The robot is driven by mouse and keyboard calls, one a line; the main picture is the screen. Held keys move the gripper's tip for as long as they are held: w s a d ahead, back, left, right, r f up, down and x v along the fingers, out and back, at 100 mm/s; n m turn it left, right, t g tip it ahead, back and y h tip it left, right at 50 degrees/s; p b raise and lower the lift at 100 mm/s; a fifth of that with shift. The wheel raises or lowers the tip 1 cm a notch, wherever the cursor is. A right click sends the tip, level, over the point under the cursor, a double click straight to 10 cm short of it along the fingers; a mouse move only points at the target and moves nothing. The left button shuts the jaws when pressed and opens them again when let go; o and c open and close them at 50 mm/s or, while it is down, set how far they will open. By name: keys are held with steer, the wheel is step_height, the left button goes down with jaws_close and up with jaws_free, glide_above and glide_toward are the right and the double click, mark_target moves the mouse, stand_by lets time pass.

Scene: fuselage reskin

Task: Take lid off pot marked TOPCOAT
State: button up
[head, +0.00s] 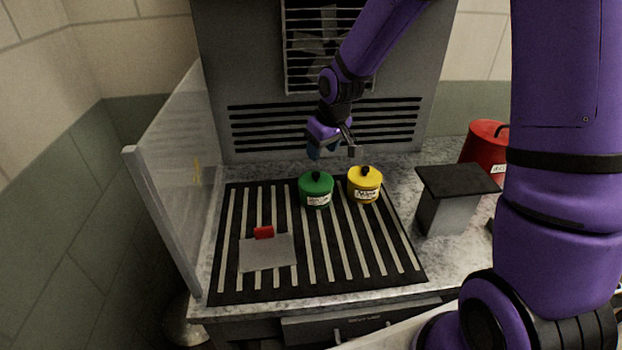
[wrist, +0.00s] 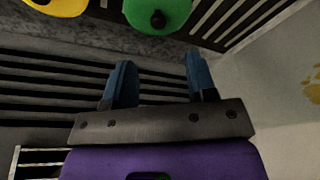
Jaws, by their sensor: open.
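A green pot (head: 316,195) with a green lid and black knob stands on the black slatted mat (head: 260,288). A yellow pot (head: 365,190) with a yellow lid and black knob stands just to its right. Both have white labels that are too small to read. In the wrist view the green lid (wrist: 170,14) and the yellow lid (wrist: 62,5) show at the top edge, the green one with its knob. My gripper (head: 330,150) is open and empty, above and behind the pots, touching neither. Its blue fingers (wrist: 158,82) are spread apart in the wrist view.
A grey plate with a red block (head: 264,232) lies on the mat's left part. A clear panel (head: 172,165) bounds the left side. A dark-topped grey box (head: 452,205) and a red container (head: 484,145) stand at the right. A vented wall (head: 400,115) rises behind.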

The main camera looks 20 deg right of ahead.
mark_target(316, 173)
steer(key=shift+x, duration=4.55)
steer(key=shift+s+d, duration=0.1)
steer(key=shift+s, duration=0.05)
jaws_close()
